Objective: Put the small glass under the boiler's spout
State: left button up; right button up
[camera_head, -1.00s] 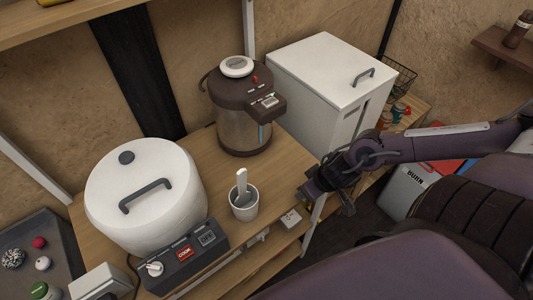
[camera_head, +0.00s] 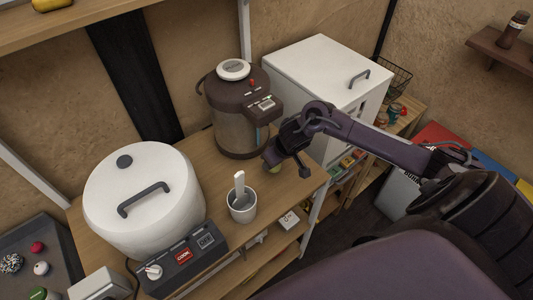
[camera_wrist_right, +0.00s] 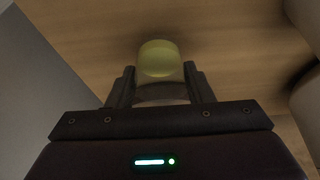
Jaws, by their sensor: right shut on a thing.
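The boiler (camera_head: 238,128), a dark brown and metallic urn with a round white lid knob, stands at the back of the wooden table. Its spout head (camera_head: 266,106) juts out to the right; the spout's underside is hidden. My right gripper (camera_head: 273,158) is low over the table, just right of the boiler's base. It is shut on the small glass (camera_wrist_right: 158,60), which looks yellow-green between the fingers in the wrist view (camera_wrist_right: 160,82). In the head view only a bit of the glass (camera_head: 273,170) shows below the fingers. My left gripper is not in view.
A white cup with a spatula (camera_head: 242,208) stands at the table's front edge (camera_head: 290,205). A large white cooker (camera_head: 145,205) fills the left. A white box (camera_head: 325,75) stands behind my right arm. Bare tabletop lies between cup and boiler.

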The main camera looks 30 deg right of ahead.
jog(key=shift+w+a, duration=0.1)
jog(key=shift+w, duration=0.3)
jog(key=w, duration=0.2)
jog(key=w+p, duration=0.1)
jog(key=shift+a+f, duration=0.1)
jog(key=shift+f, duration=0.15)
jog(key=shift+s+f, duration=0.15)
jog(key=shift+f, duration=0.4)
jog(key=shift+f, duration=0.1)
jog(key=o, duration=1)
jog(key=shift+r, duration=0.2)
